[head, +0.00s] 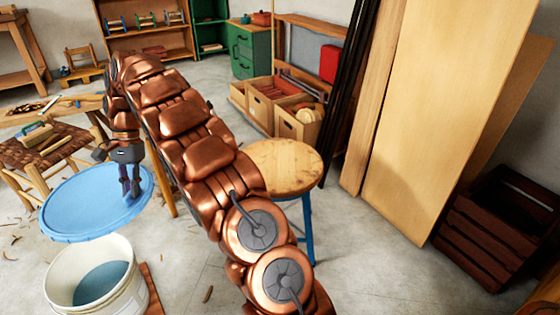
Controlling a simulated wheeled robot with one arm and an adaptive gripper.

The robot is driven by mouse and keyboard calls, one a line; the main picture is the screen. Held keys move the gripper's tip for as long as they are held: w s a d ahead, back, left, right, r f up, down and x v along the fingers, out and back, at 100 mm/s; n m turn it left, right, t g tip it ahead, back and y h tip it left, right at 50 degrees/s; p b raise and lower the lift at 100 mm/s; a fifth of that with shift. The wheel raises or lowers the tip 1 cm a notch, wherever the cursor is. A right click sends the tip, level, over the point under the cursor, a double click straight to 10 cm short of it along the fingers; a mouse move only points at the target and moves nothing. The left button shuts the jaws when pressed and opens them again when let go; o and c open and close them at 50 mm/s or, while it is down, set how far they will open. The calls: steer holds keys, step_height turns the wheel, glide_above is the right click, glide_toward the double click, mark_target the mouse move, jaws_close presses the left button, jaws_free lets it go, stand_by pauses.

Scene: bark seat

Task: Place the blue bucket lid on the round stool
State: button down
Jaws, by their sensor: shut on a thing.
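The blue bucket lid (85,205) is a wide round disc at the left of the head view. My gripper (131,190) is shut on its right part, and the lid appears held in the air, roughly level, behind and above the white bucket. The round stool (284,165) has a light wooden top and blue legs. It stands right of the lid, with my copper arm crossing in front of its left side. The visible part of its top is bare.
An open white bucket (128,299) with blue-grey liquid stands at the lower left. A woven-seat stool (25,160) with tools on it is behind the lid. Wooden boxes (262,112), leaning boards (440,110) and a dark crate (500,225) stand beyond and right of the round stool.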

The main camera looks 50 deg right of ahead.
steer(key=s+d+f+m+t+p, duration=0.1)
steer(key=s+d+m+p, duration=0.1)
steer(key=d+m, duration=0.35)
steer(key=s+d+f+m+t+p, duration=0.1)
steer(key=s+d+m+t+p, duration=0.1)
steer(key=d, duration=0.7)
steer(key=s+d+f+m+t+p, duration=0.1)
steer(key=s+d+m+p, duration=0.2)
steer(key=d, duration=0.4)
steer(key=s+d+f+m+t+h+p, duration=0.1)
steer(key=s+d+f+m+p, duration=0.1)
steer(key=s+d+m, duration=0.45)
steer(key=s+d+f+m+t+h+p, duration=0.2)
steer(key=s+m, duration=0.2)
steer(key=s, duration=0.6)
steer(key=w+d, duration=0.3)
steer(key=w, duration=0.1)
steer(key=w+d+b, duration=0.1)
steer(key=w+d, duration=0.2)
steer(key=w, duration=0.1)
steer(key=w+d+f+b, duration=0.1)
steer(key=w+d, duration=0.2)
steer(key=w, duration=0.2)
steer(key=shift+f, duration=0.1)
step_height(320, 180, down, 4)
steer(key=shift+r+b, duration=0.15)
steer(key=shift+b, duration=0.7)
steer(key=shift+r, duration=0.1)
